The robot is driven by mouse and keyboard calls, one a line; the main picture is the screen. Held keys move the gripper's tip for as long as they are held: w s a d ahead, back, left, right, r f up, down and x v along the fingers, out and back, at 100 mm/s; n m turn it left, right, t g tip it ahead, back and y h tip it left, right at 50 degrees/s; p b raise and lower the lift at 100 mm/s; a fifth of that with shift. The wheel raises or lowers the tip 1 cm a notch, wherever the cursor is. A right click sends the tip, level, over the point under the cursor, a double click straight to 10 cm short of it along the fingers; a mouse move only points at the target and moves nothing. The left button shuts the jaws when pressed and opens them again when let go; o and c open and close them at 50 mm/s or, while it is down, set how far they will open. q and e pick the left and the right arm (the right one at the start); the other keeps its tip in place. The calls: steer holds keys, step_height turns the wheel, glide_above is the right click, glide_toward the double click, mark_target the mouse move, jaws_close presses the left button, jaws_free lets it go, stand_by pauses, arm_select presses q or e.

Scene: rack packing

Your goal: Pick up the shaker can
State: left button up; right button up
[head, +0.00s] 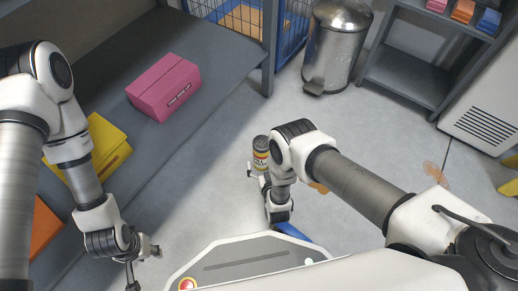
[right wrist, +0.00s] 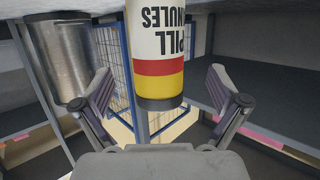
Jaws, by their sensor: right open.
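The shaker can (head: 260,152) stands upright on the grey floor, white with red and yellow bands and a dark top. My left gripper (head: 145,267) is open and empty at the lower left, far from the can.
A grey shelf (head: 220,52) at the left holds a pink box (head: 165,87), a yellow box (head: 106,139) and an orange box (head: 46,229). A metal bin (head: 336,45) and a blue wire cage (head: 294,30) stand behind. A blue item (head: 293,232) lies near my base. Floor around the can is clear.

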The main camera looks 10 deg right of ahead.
steer(key=b+x, duration=0.1)
steer(key=x, duration=0.1)
steer(key=b+x, duration=0.2)
steer(key=x, duration=0.1)
steer(key=shift+w+d+f, duration=0.2)
steer(key=shift+w+f, duration=0.05)
steer(key=shift+w+r, duration=0.1)
steer(key=shift+w, duration=0.1)
steer(key=shift+r, duration=0.1)
steer(key=c, duration=1.6)
steer(key=shift+c, duration=0.2)
steer(key=shift+r, duration=0.1)
